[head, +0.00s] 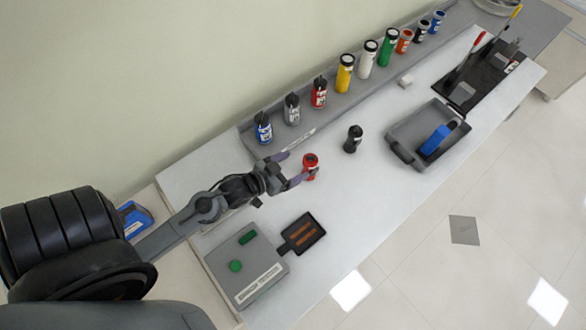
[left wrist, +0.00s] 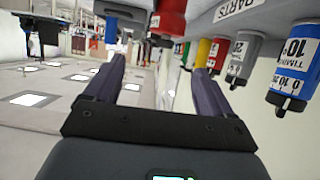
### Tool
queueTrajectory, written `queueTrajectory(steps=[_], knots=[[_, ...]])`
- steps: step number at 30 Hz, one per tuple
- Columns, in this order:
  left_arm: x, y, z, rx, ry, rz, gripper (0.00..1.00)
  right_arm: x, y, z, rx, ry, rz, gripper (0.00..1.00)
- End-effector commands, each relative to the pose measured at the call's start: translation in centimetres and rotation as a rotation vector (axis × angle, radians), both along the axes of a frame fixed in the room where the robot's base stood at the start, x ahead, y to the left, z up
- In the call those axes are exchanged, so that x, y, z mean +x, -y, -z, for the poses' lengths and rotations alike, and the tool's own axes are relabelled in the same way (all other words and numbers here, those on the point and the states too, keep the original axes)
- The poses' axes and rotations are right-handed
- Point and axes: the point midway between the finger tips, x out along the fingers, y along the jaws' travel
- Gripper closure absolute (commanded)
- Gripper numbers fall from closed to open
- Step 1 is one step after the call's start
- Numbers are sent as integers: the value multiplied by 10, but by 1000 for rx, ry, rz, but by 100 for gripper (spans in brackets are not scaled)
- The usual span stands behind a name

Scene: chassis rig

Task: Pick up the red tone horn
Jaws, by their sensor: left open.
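The red tone horn (head: 311,166), a short red can with a dark marking, stands on the white table. My left gripper (head: 293,168) is open just to its left, with its purple fingers pointing at it. One fingertip is very close to the horn; I cannot tell whether they touch. In the left wrist view, the horn (left wrist: 172,17) shows at the top, between and beyond the two spread fingers (left wrist: 160,68), cut off by the frame edge. Nothing is held. My right gripper is not in view.
A black bottle (head: 353,139) stands right of the horn. A grey rack (head: 290,142) with several coloured bottles runs along the wall. A grey bin (head: 405,154) holds a blue item (head: 436,140). A grey box (head: 262,283) and black tray (head: 313,222) lie in front.

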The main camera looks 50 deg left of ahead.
Motion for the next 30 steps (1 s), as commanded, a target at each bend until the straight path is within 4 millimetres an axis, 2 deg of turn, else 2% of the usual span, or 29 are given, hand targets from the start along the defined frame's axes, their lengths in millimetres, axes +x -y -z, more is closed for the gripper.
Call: queueTrajectory(steps=[1, 6, 11, 18, 26, 30], knots=[[0, -6, 21, 8, -4, -5, 16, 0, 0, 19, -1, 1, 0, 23], [1, -10, 35, 16, -2, -10, 16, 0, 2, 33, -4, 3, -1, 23], [13, -10, 41, 16, -1, -11, 16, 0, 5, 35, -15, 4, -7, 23], [42, -8, 53, 16, -3, -11, 16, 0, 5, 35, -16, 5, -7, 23], [56, -6, 58, 16, -3, -11, 16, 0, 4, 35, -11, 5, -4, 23], [71, -3, 63, 15, -2, -10, 16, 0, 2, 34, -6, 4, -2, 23]])
